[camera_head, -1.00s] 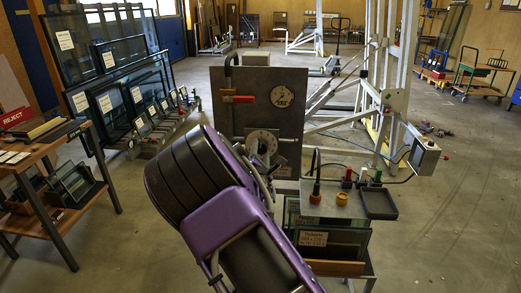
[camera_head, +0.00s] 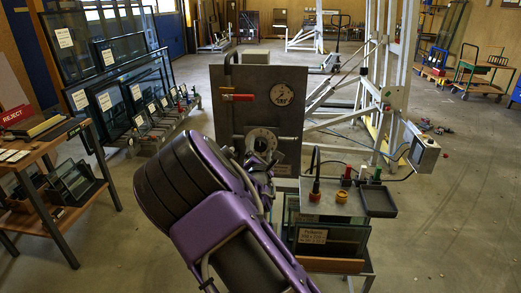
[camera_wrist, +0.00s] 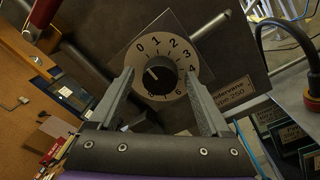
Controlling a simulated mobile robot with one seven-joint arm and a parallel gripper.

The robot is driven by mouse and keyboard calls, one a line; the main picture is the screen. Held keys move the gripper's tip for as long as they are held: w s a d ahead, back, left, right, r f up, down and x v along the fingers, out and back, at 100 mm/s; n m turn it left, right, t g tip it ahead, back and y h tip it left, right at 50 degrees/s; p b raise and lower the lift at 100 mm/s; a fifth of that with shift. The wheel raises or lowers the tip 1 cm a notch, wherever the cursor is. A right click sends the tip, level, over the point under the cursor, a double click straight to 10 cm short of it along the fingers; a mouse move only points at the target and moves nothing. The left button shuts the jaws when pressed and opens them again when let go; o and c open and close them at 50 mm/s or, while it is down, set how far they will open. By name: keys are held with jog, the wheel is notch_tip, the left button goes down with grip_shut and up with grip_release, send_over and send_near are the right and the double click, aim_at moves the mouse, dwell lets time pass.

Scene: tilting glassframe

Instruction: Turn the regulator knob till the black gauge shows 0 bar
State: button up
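The dial (camera_head: 261,140) shows low on the dark panel in the head view. My gripper (camera_wrist: 160,80) is open, one finger on each side of the knob; I cannot tell whether either finger touches it. A round gauge (camera_head: 281,95) with a pale face sits at the panel's upper right; its reading is too small to make out.
A red-handled lever (camera_head: 238,98) is on the panel, left of the gauge. A small stand with a yellow knob, a red button and a black tray (camera_head: 379,203) is to the right. A white metal frame (camera_head: 385,80) stands behind it. Glass racks are at left.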

jog(key=shift+s+f, duration=0.1)
jog(key=shift+s, duration=0.05)
jog(key=s, duration=1.7)
jog(key=shift+d+f, duration=0.2)
jog(key=shift+f, duration=0.05)
